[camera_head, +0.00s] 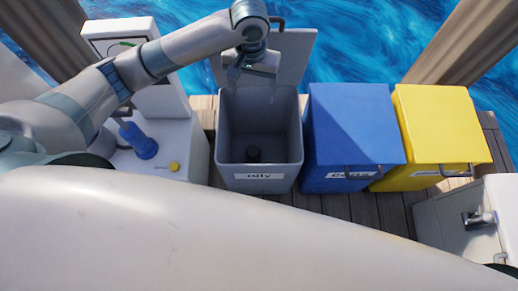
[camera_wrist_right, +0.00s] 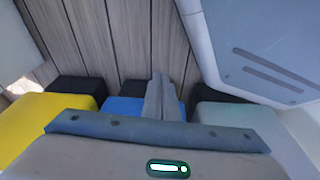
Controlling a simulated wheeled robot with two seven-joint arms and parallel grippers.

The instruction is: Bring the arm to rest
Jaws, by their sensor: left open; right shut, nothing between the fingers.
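My left arm comes in from the left in the head view. Its gripper (camera_head: 254,82) is open and empty, fingers pointing down, over the back of the open grey bin (camera_head: 260,184) labelled "oily". A small dark object (camera_head: 253,154) lies at the bottom of that bin. My right gripper (camera_wrist_right: 160,97) shows in the right wrist view, its fingers together with nothing between them. I cannot make out the right gripper in the head view.
The grey bin's lid (camera_head: 291,55) stands raised behind it. A closed blue bin (camera_head: 350,125) and closed yellow bin (camera_head: 440,130) stand to its right. A white unit with a blue handle (camera_head: 138,141) and yellow button (camera_head: 174,166) stands left. A white cabinet (camera_head: 458,222) is at right.

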